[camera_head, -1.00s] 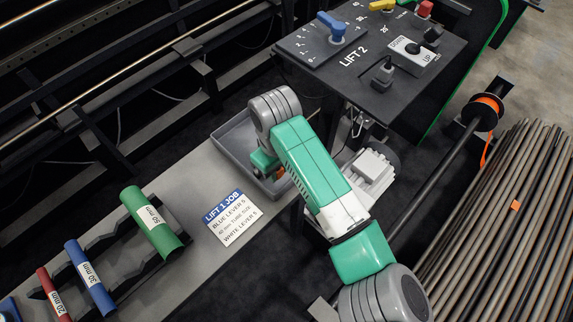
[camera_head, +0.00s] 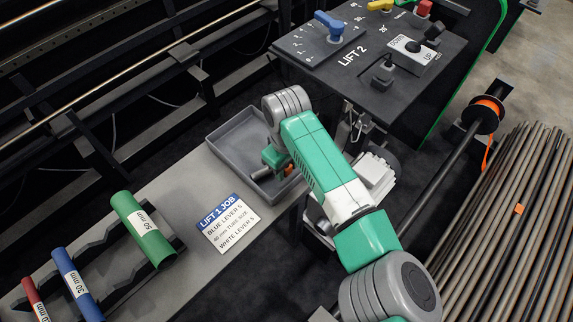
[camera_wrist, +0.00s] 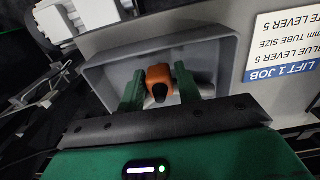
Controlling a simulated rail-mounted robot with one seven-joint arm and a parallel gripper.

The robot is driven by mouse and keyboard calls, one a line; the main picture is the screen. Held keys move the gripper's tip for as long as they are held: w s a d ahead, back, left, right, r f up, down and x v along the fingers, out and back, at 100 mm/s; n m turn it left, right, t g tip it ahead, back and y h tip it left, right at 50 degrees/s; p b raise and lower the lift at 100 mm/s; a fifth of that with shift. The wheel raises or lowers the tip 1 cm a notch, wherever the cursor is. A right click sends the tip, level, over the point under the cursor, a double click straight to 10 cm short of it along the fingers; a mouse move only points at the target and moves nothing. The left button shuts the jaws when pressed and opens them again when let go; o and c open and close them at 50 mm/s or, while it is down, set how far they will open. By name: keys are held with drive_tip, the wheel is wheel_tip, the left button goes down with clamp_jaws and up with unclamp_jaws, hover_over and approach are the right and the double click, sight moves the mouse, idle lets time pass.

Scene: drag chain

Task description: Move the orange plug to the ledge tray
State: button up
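The orange plug (camera_wrist: 159,78), with a dark end facing the camera, sits between the two green fingers of my gripper (camera_wrist: 160,84) in the wrist view. The fingers appear to press on its sides. Behind it lies the grey ledge tray (camera_wrist: 105,76). In the head view, my gripper (camera_head: 276,160) is over the right part of the tray (camera_head: 222,152), and a bit of the orange plug (camera_head: 289,170) shows beside it. I cannot tell whether the plug touches the tray floor. The left part of the tray is empty.
A job card (camera_head: 228,222) lies on the ledge left of the tray, and a rack with coloured tubes (camera_head: 143,228) stands farther left. The Lift 2 panel (camera_head: 370,60) with levers is behind my arm. A white block (camera_head: 374,176) is right of my arm.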

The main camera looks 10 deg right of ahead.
drive_tip(key=shift+o, duration=1)
drive_tip(key=shift+r, duration=0.1)
wheel_tip(320, 180, up, 12)
drive_tip(key=p, duration=0.4)
